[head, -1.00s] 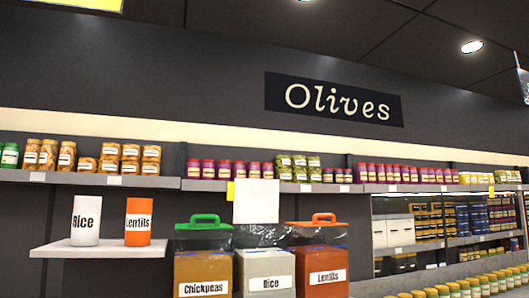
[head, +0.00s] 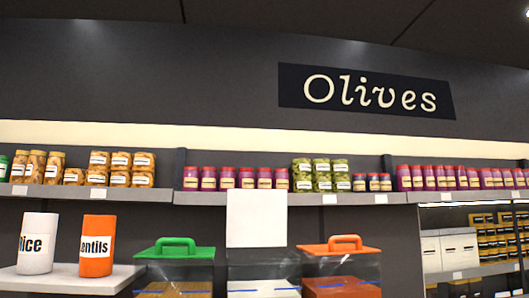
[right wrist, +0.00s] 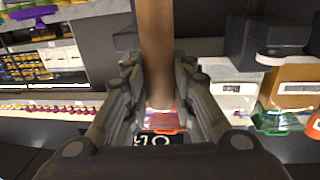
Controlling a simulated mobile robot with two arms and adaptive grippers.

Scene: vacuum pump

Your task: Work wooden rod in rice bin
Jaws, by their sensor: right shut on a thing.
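The rice bin (head: 262,286) is the middle of three clear-topped bins in the head view, with only its upper part showing at the bottom edge. A plain white panel (head: 256,218) stands upright above it. My right gripper (right wrist: 160,72) is shut on a brown wooden rod (right wrist: 157,40), which runs from the top edge to between the fingers in the right wrist view. That view looks upside down. A white-filled bin (right wrist: 230,97), apparently the rice bin, is right of the rod there, apart from it. My left gripper is not in view.
The green-lidded bin (head: 176,249) stands left of the rice bin and the orange-lidded bin (head: 342,245) right of it. White and orange canisters (head: 37,245) stand on a small shelf (head: 100,280). A long shelf (head: 330,199) of jars runs above.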

